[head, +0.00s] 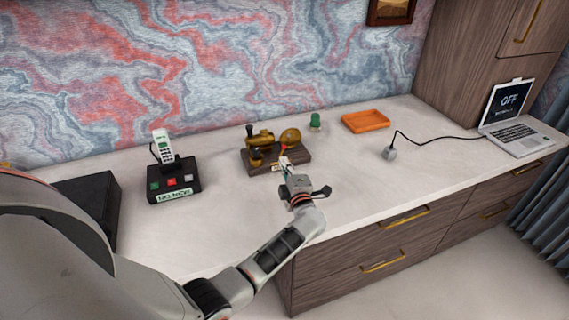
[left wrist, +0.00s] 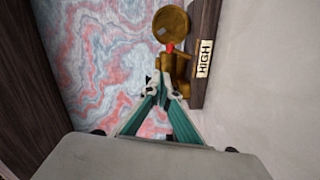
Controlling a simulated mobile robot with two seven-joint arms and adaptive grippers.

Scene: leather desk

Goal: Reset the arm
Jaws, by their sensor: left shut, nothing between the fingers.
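My left arm reaches in from the left over the desk. My left gripper (head: 284,163) is shut and empty, just in front of a brass device on a dark wooden base (head: 292,159). In the left wrist view the closed fingertips (left wrist: 161,90) are close to the brass body (left wrist: 172,62), which has a red tip and a round brass disc (left wrist: 169,23). I cannot tell whether they touch it. A label reading HIGH (left wrist: 204,58) shows on the base. My right gripper is in no view.
A black box with coloured buttons and a white handset (head: 163,145) stands left. An orange tray (head: 365,122), a green-topped object (head: 315,121), a grey plug-like piece on a cable (head: 389,153) and a laptop reading OFF (head: 515,135) are right. The desk's front right is clear.

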